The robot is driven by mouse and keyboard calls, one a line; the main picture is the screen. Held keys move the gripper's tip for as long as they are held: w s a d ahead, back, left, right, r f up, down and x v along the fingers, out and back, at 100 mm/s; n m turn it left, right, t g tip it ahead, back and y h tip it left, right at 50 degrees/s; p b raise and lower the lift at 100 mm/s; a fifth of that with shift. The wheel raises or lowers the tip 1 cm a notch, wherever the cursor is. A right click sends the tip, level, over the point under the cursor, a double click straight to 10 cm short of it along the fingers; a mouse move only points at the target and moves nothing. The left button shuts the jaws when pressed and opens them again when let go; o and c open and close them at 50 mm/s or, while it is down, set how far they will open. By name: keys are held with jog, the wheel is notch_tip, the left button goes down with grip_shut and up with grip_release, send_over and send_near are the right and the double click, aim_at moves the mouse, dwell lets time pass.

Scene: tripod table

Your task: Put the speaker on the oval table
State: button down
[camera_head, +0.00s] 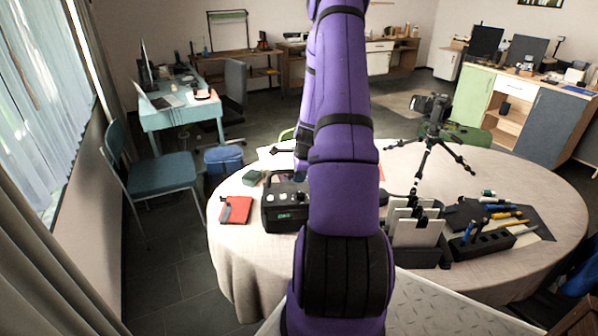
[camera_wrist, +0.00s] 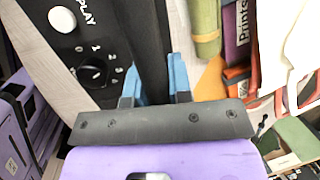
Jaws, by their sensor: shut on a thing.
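The speaker (camera_head: 285,207) is a black box with a green display on its front, over the left part of the oval table (camera_head: 238,262), partly hidden by my purple arm. I cannot tell whether it rests on the cloth. In the wrist view the speaker's dark panel (camera_wrist: 112,52), with a white PLAY button and a dial, fills the upper left. My gripper (camera_wrist: 155,78) has blue fingertips on both sides of a black bar, which looks like the speaker's handle, and is shut on it. In the head view the gripper is hidden behind my arm.
A red notebook (camera_head: 236,209) and a small green box (camera_head: 251,178) lie left of the speaker. A file holder (camera_head: 417,232), a pen block (camera_head: 482,243) and a tripod with a camera (camera_head: 432,135) stand to the right. A blue chair (camera_head: 160,172) is beyond the table's left.

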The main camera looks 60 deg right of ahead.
jog(key=c, duration=1)
grip_release()
jog(key=shift+c, duration=0.2)
jog(key=v, duration=1.2)
jog(key=w+a+r+n+t, duration=0.1)
jog(key=w+a+r+n, duration=0.1)
jog(key=a+r+n, duration=0.7)
jog(key=w+a+r+n, duration=0.2)
jog(key=a+r+n, duration=0.2)
jog(key=a+r, duration=0.9)
jog(key=s+a+r+n, duration=0.2)
jog(key=s+a+n, duration=0.5)
jog(key=a, duration=0.3)
jog(key=s+a+r+n+t, duration=0.1)
jog(key=s+a+r+n, duration=0.2)
jog(key=s+a+n, duration=0.5)
jog(key=shift+s+a+t, duration=0.3)
jog(key=shift+s+a, duration=0.25)
jog(key=shift+a, duration=0.5)
